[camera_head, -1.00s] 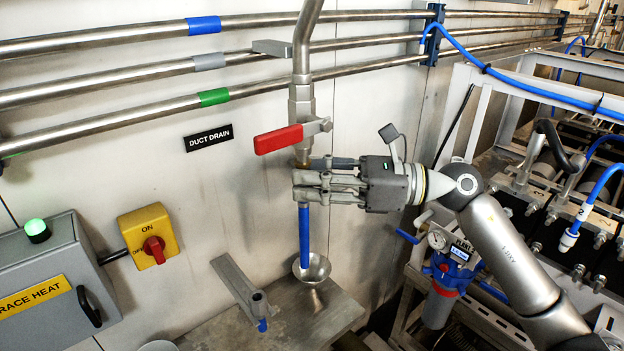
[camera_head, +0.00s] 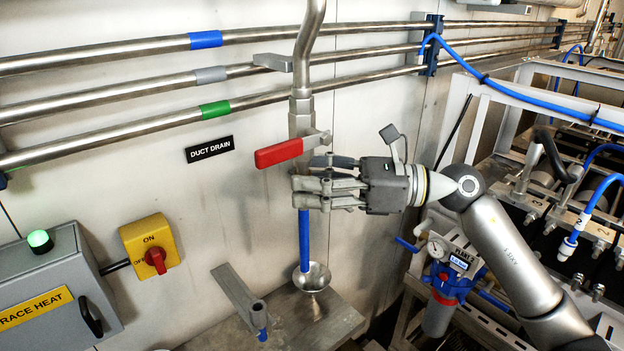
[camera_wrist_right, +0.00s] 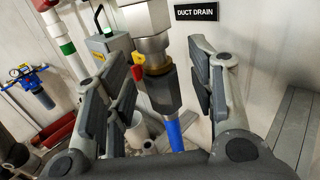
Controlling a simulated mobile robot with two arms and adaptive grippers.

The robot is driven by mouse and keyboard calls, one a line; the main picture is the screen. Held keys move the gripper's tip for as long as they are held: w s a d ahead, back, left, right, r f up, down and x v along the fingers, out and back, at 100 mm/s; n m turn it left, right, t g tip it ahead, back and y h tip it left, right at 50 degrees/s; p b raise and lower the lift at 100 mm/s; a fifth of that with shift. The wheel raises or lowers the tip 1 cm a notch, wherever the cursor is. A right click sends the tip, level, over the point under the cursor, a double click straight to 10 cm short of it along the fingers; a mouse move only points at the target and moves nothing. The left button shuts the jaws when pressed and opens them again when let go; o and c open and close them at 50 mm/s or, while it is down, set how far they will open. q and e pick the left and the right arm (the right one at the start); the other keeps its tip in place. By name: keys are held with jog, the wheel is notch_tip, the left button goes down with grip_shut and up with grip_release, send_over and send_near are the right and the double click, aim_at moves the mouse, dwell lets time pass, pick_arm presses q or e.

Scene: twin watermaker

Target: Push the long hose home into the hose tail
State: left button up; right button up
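The long blue hose (camera_head: 305,238) hangs upright below the drain valve, its lower end at the metal funnel (camera_head: 312,277). In the right wrist view the hose (camera_wrist_right: 178,134) meets the underside of a dark fitting (camera_wrist_right: 163,92), apparently the hose tail, below a brass part and a steel nut (camera_wrist_right: 148,40). How deep the hose sits is hidden. My right gripper (camera_head: 312,187) is level with this joint in the head view and hides it. In its wrist view the gripper (camera_wrist_right: 165,88) has its fingers apart on both sides of the dark fitting, with a gap at the right finger.
The red valve handle (camera_head: 279,153) is just above my right fingers. A grey bracket (camera_head: 238,290) with a short blue end stands left of the funnel. A yellow switch box (camera_head: 150,247) and grey cabinet (camera_head: 52,280) are at left. A white frame (camera_head: 500,90) stands at right.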

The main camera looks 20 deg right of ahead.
jog(key=shift+d+f, duration=0.1)
jog(key=v, duration=1.2)
jog(key=shift+s, duration=0.1)
dwell(0.5)
